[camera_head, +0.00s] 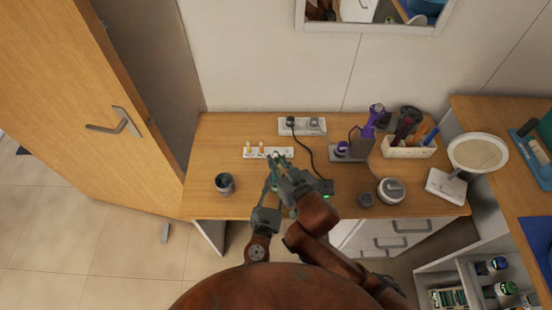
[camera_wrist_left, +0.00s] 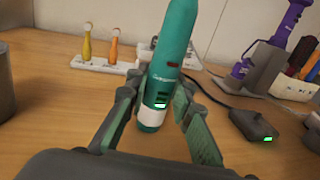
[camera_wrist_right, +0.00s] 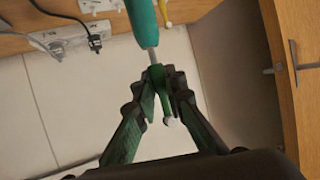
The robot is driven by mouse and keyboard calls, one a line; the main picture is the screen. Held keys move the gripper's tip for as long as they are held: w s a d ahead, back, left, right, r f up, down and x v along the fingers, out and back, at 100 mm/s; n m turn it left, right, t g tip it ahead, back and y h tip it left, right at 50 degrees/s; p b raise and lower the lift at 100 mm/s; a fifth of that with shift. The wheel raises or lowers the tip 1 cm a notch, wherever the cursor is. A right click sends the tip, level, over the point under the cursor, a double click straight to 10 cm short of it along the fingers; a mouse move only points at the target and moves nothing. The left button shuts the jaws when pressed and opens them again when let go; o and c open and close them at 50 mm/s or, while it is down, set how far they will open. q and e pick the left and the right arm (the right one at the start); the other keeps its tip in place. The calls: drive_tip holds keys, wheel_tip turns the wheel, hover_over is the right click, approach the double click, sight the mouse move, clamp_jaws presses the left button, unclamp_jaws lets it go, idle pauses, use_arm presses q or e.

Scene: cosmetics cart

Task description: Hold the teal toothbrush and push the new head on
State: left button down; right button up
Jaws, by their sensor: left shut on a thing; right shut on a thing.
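The teal toothbrush handle (camera_wrist_left: 174,55) stands tilted between the fingers of my left gripper (camera_wrist_left: 165,112), which is shut on it. Its white base and a green light face the left wrist camera. In the right wrist view, the handle (camera_wrist_right: 140,20) ends in a thin metal shaft (camera_wrist_right: 152,56). My right gripper (camera_wrist_right: 163,75) is shut on a green brush head (camera_wrist_right: 161,96) with a white tip. The shaft's end meets the head at the fingertips; I cannot tell how far it goes in. In the head view, my left gripper (camera_head: 272,184) and right gripper (camera_head: 281,168) are close together.
A white rack (camera_head: 250,155) with yellow and orange heads stands behind the grippers. A dark cup (camera_head: 224,184) is at left. A black charger (camera_wrist_left: 252,124) with a green light and cable lies at right. Round jars (camera_head: 390,190) and a mirror (camera_head: 478,153) stand farther right.

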sight(276, 152)
drive_tip(key=shift+f, duration=0.95)
drive_tip(key=o, duration=0.8)
drive_tip(key=shift+o, duration=0.2)
drive_tip(key=shift+r, duration=0.1)
wheel_tip(276, 152, up, 10)
drive_tip(key=shift+f, duration=0.1)
use_arm(q)
drive_tip(key=c, duration=1.6)
unclamp_jaws()
